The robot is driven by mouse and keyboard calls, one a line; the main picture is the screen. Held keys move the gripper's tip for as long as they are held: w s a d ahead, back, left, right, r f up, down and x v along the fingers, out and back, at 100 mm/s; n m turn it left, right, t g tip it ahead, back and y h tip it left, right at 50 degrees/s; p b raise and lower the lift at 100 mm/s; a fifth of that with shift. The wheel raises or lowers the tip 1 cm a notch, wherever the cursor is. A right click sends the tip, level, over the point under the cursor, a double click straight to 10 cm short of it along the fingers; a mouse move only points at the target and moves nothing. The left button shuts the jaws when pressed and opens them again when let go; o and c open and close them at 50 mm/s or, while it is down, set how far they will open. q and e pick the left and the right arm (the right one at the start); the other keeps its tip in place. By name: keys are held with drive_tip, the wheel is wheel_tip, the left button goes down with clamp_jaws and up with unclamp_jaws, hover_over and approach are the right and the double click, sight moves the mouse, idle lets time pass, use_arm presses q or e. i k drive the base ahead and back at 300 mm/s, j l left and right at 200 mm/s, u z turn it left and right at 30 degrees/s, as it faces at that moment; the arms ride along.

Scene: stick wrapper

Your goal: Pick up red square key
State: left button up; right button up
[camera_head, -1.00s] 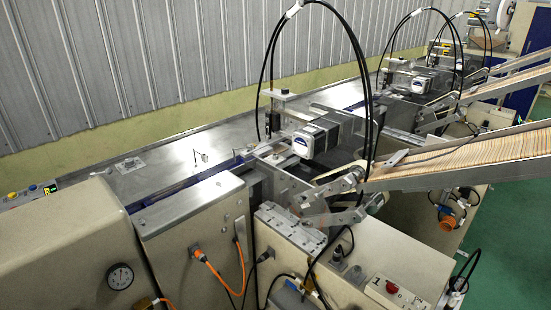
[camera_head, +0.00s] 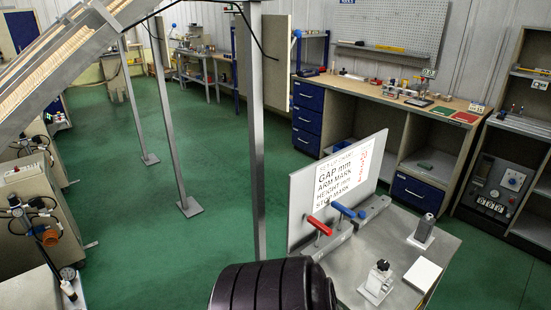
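A red T-shaped key handle (camera_head: 319,225) stands at the left part of a grey metal stand top, in front of an upright board. A blue T-shaped handle (camera_head: 349,211) stands just right of it. Both are set in or beside a grey metal holder (camera_head: 340,238); how they sit in it is too small to tell. The red handle's shaft runs down toward the holder, and its square end cannot be made out. Neither of my grippers shows. A black ribbed part of my arm covers the bottom middle, below and left of the red handle.
The white board (camera_head: 340,182) rises behind the handles. Small metal fixtures (camera_head: 378,280) (camera_head: 422,231) and a white block (camera_head: 423,274) stand on the metal top to the right. A grey post (camera_head: 257,130) is at left. Green floor (camera_head: 225,160) is open between machines and workbench.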

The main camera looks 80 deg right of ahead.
sight(326, 230)
drive_tip(key=k+z, duration=0.15)
drive_tip(key=z, duration=0.3)
drive_tip(key=k+l+z, duration=0.15)
drive_tip(key=z, duration=0.3)
drive_tip(key=k+l+z, duration=0.1)
drive_tip(key=z, duration=0.4)
